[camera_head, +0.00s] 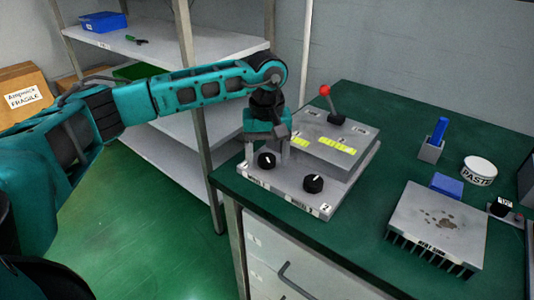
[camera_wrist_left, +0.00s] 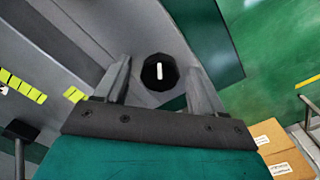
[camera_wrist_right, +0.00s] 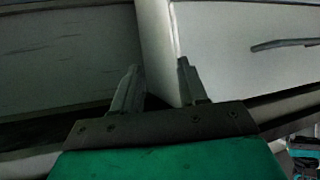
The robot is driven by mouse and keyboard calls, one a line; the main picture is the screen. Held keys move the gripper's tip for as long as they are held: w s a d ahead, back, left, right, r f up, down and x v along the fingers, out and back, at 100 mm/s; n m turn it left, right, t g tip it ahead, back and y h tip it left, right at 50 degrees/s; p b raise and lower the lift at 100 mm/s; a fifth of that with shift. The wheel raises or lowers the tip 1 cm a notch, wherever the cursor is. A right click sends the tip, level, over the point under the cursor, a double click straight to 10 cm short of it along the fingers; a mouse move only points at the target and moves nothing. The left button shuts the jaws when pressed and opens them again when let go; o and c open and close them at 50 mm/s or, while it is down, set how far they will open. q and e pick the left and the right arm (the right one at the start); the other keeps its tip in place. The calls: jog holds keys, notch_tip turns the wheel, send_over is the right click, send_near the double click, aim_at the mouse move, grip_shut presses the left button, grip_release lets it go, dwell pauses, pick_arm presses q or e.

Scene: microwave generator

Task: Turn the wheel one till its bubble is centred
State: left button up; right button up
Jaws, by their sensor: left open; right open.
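The grey device (camera_head: 285,192) on the green bench has two black knobs with white marks. Wheel one (camera_head: 266,160) is the left knob; wheel two (camera_head: 313,183) is to its right. Two yellow-green level vials (camera_head: 337,144) lie on the raised block; their bubbles are too small to read. My left gripper (camera_head: 268,152) is open, pointing down over wheel one. In the left wrist view, the wheel one knob (camera_wrist_left: 159,76) sits between and beyond the open fingers, with its white mark nearly upright; contact cannot be told. My right gripper (camera_wrist_right: 158,68) is open and empty.
A red-tipped lever (camera_head: 325,91) stands behind the vials. A finned heat sink (camera_head: 437,222), a paste tub (camera_head: 479,171) and a blue stick in a holder (camera_head: 433,148) are to the right. Shelves (camera_head: 165,45) stand behind left. My right gripper faces pale drawer fronts (camera_wrist_right: 230,50).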

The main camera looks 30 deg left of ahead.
aim_at(267, 158)
pick_arm(q)
notch_tip(267, 158, up, 13)
jog(key=shift+p, duration=0.45)
jog(key=shift+f, duration=0.1)
dwell(0.5)
